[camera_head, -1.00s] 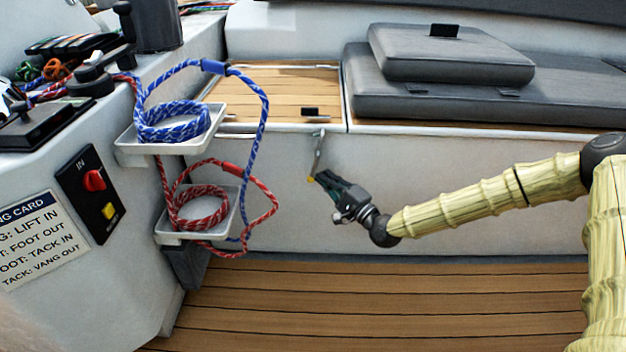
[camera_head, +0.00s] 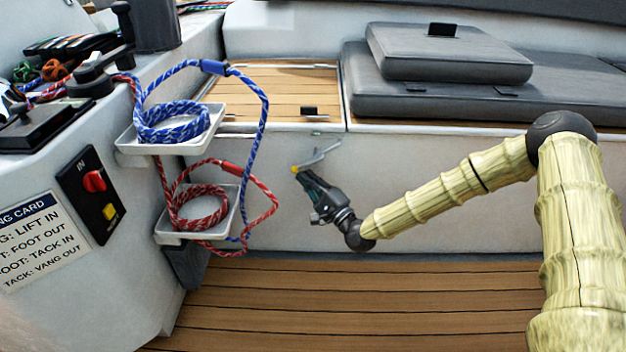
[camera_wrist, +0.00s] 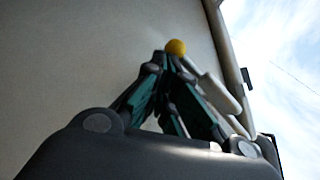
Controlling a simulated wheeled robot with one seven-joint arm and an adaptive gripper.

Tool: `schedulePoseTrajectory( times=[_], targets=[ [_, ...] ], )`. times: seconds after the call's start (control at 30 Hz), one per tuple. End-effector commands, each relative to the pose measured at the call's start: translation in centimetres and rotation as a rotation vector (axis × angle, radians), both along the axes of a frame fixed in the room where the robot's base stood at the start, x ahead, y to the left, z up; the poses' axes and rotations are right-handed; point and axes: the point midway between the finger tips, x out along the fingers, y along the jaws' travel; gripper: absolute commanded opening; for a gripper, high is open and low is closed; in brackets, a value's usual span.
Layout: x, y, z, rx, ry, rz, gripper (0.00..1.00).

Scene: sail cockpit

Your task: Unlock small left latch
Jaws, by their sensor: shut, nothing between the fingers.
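The small left latch (camera_head: 318,156) is a thin grey metal lever with a yellow knob (camera_head: 294,169) at its lower left end. It sits on the white locker front, just below the edge of the wooden lid (camera_head: 270,92), and slants down to the left. My gripper (camera_head: 301,174) is shut and empty, with its tips right by the knob, pointing up and left. In the wrist view the yellow knob (camera_wrist: 175,47) shows just past the fingertips (camera_wrist: 165,62), and the grey lever (camera_wrist: 217,92) runs behind them to the lower right. Whether they touch is unclear.
Two white trays hold a blue rope (camera_head: 172,122) and a red rope (camera_head: 197,207) to the left of my gripper. Their loops hang free near the locker front. Grey cushions (camera_head: 440,85) cover the bench at right. The wooden floor (camera_head: 370,300) is clear.

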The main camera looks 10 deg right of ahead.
Motion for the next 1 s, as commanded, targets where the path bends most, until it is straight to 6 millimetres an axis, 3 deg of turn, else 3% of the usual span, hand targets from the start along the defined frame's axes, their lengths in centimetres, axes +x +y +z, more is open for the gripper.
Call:
schedulePoseTrajectory(
  times=[0.33,1.0],
  targets=[
    [0.3,1.7,0.5,0.256,-0.061,0.001,0.00],
    [0.7,2.9,1.9,0.256,-0.062,0.000,0.00]
  ],
)
